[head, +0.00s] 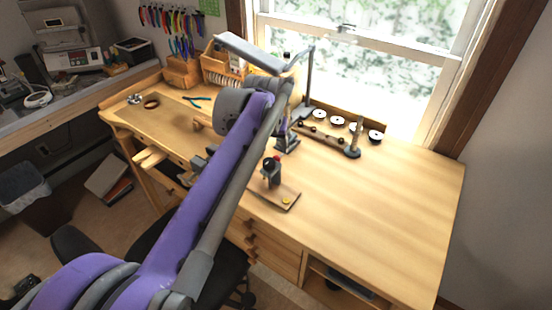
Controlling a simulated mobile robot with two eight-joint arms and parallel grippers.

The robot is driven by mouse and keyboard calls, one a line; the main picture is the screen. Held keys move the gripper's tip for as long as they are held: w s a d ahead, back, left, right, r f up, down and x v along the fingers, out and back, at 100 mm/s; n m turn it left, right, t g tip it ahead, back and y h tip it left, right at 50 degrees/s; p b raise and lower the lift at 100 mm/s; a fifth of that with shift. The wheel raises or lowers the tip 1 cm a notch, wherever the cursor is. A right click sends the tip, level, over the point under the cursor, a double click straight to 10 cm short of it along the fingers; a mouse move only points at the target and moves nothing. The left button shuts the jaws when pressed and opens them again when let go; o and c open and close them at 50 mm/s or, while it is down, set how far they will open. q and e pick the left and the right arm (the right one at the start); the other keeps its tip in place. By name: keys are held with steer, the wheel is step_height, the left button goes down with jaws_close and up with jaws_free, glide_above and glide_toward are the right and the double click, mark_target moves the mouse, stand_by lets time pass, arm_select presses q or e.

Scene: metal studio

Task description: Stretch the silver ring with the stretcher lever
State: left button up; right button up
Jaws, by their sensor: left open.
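My left arm reaches in from the lower left and bends over the bench. My left gripper (287,143) is at its far end, small and dark, pointing down over the middle of the bench; it is open. A dark upright tool (272,172) stands on a wooden board at the front edge, just in front of the gripper and apart from it in the picture. A grey tapered post (355,135) on a dark round base stands to the right of the gripper. I cannot tell which is the stretcher. I cannot make out the silver ring or a lever. My right gripper is not in view.
The wooden bench (385,205) is clear on its right side. A rack with white and black discs (337,121) stands by the window. A lamp (250,52) overhangs the back. Pliers (197,99) and a small brown bowl (151,102) lie at the left.

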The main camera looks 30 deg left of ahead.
mark_target(276, 158)
arm_select(q)
steer(key=x, duration=0.8)
steer(key=shift+c, duration=0.2)
jaws_close()
steer(key=shift+r, duration=0.1)
stand_by(1.0)
